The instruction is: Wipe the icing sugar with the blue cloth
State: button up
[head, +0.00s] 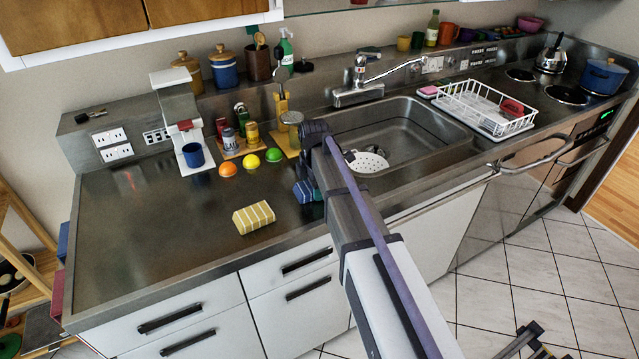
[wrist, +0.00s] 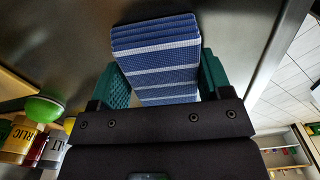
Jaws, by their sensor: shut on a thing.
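The blue cloth (wrist: 155,62), folded with pale stripes, sits between the two green finger pads of my gripper (wrist: 163,78) in the wrist view. My gripper is shut on it. In the head view part of the blue cloth (head: 303,191) shows at the counter's front, just left of my arm, which hides the rest and most of the gripper. I cannot tell whether the cloth touches the steel counter (head: 150,240). I cannot make out any icing sugar on the counter in either view.
A yellow striped cloth (head: 253,217) lies left of my gripper. Orange, yellow and green round fruits (head: 251,161) sit behind it, near spice jars and a coffee machine (head: 180,115). The sink (head: 430,125) is to the right. The left counter is mostly clear.

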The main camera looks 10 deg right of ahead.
aim_at(304, 187)
jog(key=shift+s+a, duration=0.15)
jog(key=shift+a, duration=0.65)
jog(key=shift+s+a, duration=0.15)
jog(key=shift+a, duration=0.6)
notch_tip(304, 187, up, 6)
jog(key=p, duration=0.6)
jog(key=shift+d, duration=0.1)
notch_tip(304, 187, up, 3)
jog(key=p, duration=0.3)
jog(key=shift+r, duration=0.15)
